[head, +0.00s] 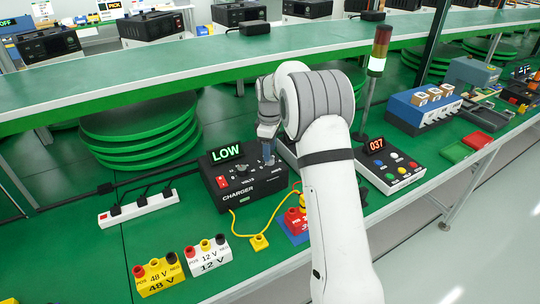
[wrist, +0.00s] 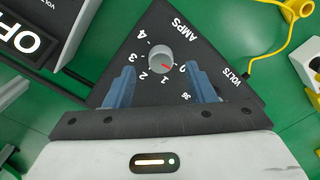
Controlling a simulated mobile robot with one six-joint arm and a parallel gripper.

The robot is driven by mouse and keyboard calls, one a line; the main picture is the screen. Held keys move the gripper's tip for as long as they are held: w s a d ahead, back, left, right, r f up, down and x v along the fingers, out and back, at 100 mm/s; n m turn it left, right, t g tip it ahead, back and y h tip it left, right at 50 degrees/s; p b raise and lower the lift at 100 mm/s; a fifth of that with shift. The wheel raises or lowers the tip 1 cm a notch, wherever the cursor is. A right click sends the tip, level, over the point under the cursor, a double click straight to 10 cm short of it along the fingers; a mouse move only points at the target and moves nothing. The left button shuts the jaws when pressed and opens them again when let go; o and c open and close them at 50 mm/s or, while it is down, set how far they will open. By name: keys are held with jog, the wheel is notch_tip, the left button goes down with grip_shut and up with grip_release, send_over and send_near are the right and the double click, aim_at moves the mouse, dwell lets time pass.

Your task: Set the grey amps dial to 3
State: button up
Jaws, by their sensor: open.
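The grey amps dial (wrist: 160,58) sits on the black charger panel (wrist: 203,30), inside a ring of numbers from 0 to 4. Its red mark points to the lower right, close to the 0. My gripper (wrist: 160,69) is open, with one blue finger on each side of the dial and visible gaps between. In the head view my gripper (head: 268,152) is over the right part of the charger (head: 233,200), whose display (head: 226,153) reads LOW. I cannot clearly make out the amps dial there.
A yellow cable (head: 263,227) runs from the charger's front to a yellow plug. The yellow 48 V block (head: 157,277) and white 12 V block (head: 208,254) stand in front. A control box (head: 390,170) showing 037 stands to the right. A raised green shelf (head: 110,83) spans behind.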

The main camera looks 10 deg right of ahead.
jog(key=shift+f, duration=1.5)
jog(key=shift+c, duration=0.3)
jog(key=c, duration=0.9)
